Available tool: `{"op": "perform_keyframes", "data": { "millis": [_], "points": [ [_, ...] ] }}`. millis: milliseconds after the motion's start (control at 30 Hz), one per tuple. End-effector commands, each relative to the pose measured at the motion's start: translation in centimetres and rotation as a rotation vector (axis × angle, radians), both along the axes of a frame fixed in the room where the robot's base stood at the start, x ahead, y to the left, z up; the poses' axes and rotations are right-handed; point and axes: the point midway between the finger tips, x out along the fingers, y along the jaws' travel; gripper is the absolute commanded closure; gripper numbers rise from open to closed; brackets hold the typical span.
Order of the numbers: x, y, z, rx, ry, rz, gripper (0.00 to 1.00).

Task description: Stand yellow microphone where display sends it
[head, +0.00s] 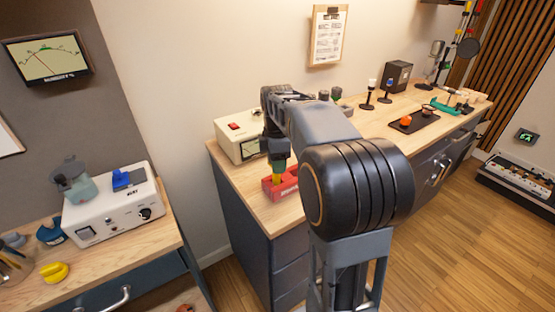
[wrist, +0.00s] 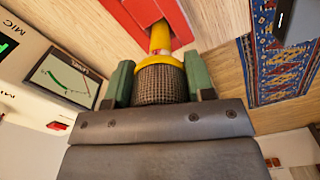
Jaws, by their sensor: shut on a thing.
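The yellow microphone, with a dark mesh head, is between the green finger pads of my gripper (wrist: 160,76) in the wrist view; its yellow body (wrist: 160,40) points at the opening of a red holder (wrist: 128,10). In the head view my gripper (head: 278,157) is above the red holder (head: 284,190) on the wooden counter, with a little yellow of the microphone (head: 277,179) showing. I cannot tell how deep it sits. A cream box (head: 229,150) with a small display (wrist: 62,77) stands beside the holder; in the wrist view the display shows a green curve.
Two dark-based microphones (head: 369,92) and a black speaker box (head: 397,75) stand farther along the counter. A dark tray (head: 418,125) holds an orange item. At left, a white amp box (head: 110,210) and a yellow object (head: 54,272) are on another table. A wall meter (head: 47,55) hangs above.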

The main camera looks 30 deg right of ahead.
Motion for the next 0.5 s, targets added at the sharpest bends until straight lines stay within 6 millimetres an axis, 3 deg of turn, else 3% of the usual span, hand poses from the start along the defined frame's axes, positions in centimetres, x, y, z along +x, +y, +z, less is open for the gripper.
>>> {"op": "perform_keyframes", "data": {
  "millis": [33,67,367,500],
  "points": [
    [0.01,0.00,0.06,0.000,-0.001,0.000,0.88],
    [0.01,0.00,0.06,0.000,-0.001,0.000,0.50],
    [0.01,0.00,0.04,0.000,-0.001,0.000,0.21],
    [0.00,0.00,0.03,0.000,0.000,0.000,0.21]
  ]
}}
